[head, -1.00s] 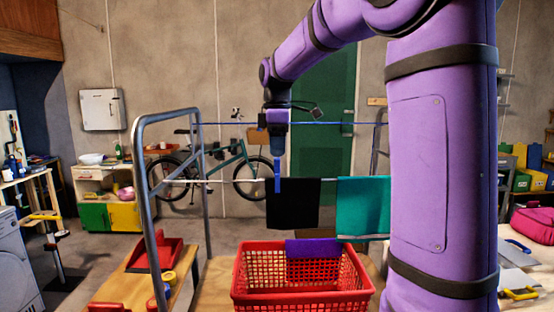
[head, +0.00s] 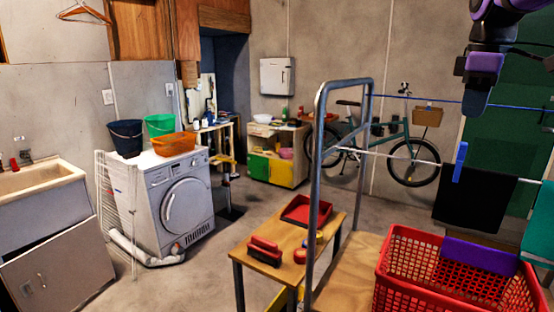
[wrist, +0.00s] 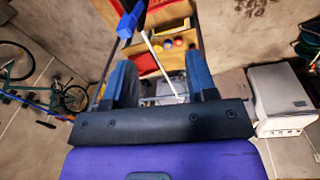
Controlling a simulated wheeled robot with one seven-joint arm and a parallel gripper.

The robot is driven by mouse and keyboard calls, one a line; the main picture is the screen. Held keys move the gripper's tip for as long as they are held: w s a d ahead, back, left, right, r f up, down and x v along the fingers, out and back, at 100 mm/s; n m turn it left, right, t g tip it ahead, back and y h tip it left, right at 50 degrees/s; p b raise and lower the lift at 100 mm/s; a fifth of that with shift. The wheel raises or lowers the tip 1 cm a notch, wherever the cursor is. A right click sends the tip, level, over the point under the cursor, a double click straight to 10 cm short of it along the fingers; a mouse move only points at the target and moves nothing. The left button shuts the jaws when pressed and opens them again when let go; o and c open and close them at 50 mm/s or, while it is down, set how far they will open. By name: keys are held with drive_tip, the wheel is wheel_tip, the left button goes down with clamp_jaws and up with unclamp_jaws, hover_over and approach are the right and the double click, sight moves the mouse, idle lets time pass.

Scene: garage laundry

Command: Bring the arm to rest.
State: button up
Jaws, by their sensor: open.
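My gripper (head: 474,104) hangs at the upper right of the head view, at the end of my purple arm. It points down, above a blue clothes peg (head: 460,161) and a black cloth (head: 474,200) on the rack's line, apart from both. In the wrist view my gripper (wrist: 161,88) shows two blue-grey fingers spread apart with nothing held between them. The blue peg (wrist: 127,26) and a white rod (wrist: 158,62) show beyond the fingers there. Most of my arm is outside the head view.
A red basket (head: 400,285) with a purple cloth (head: 478,255) over its rim stands below. The grey rack frame (head: 316,180) rises to its left, near a wooden bench (head: 335,228). A teal cloth (head: 541,222) hangs at right.

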drive_tip(key=s+a+f+m+t, duration=0.1)
drive_tip(key=s+a+f+m, duration=0.2)
drive_tip(key=s, duration=0.4)
drive_tip(key=s+a+f+m+t, duration=0.1)
drive_tip(key=s+a+f+m, duration=0.2)
drive_tip(key=s+f, duration=0.2)
drive_tip(key=s+a+f+m+t, duration=0.2)
drive_tip(key=s+a+f+m, duration=0.1)
drive_tip(key=s, duration=0.6)
drive_tip(key=shift+s+a+f, duration=0.15)
drive_tip(key=shift+s+f, duration=0.05)
drive_tip(key=shift+f, duration=0.45)
